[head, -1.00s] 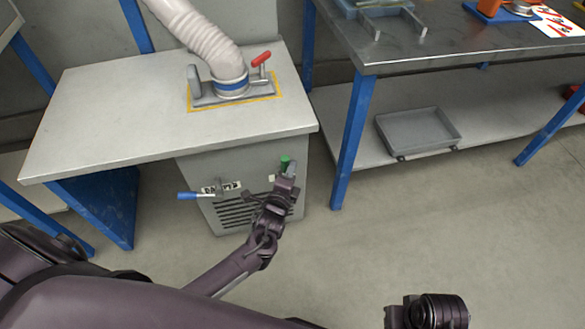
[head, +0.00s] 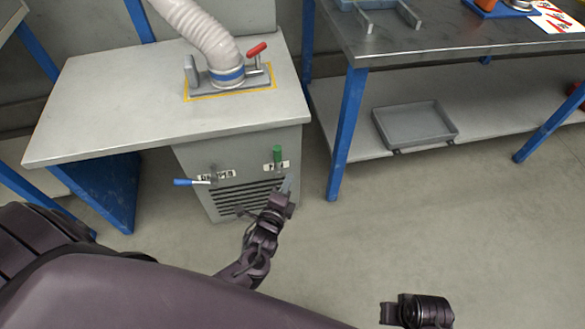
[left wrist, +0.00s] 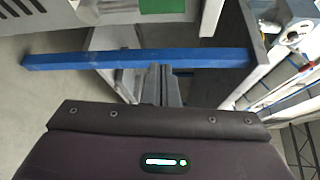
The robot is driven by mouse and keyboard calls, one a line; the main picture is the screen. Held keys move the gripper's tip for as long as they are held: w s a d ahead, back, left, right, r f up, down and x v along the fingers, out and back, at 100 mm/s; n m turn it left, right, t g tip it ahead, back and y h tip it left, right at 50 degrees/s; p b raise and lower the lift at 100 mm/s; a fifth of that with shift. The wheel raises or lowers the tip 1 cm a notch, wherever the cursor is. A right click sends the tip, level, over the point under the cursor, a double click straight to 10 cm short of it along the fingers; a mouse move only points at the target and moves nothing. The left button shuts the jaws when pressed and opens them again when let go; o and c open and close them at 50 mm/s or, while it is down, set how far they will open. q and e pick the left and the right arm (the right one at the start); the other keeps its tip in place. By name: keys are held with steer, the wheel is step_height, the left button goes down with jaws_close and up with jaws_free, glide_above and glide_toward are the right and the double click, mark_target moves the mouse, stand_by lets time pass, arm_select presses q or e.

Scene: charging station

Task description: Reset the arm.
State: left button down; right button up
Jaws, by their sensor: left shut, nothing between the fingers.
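My left gripper (head: 287,185) is in front of the cabinet's slatted front, below the green-handled lever (head: 277,153) and apart from it as far as I can tell. Its fingers look shut and empty; in the left wrist view the fingertips (left wrist: 163,70) lie close together with nothing between them. The green lever stands upright. A blue-handled lever (head: 184,182) points left beside its label on the cabinet front. A dark part of my own body shows at the bottom right, with no right gripper fingers visible.
The grey cabinet (head: 110,110) carries a pale hose (head: 205,35) and a red-handled clamp (head: 257,49) on top. A metal workbench (head: 430,40) with blue legs stands at the right, a grey tray (head: 415,138) on its lower shelf. The floor (head: 420,220) in front is clear.

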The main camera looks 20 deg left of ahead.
arm_select(q)
steer(key=shift+s, duration=0.75)
arm_select(e)
steer(key=shift+f, duration=0.35)
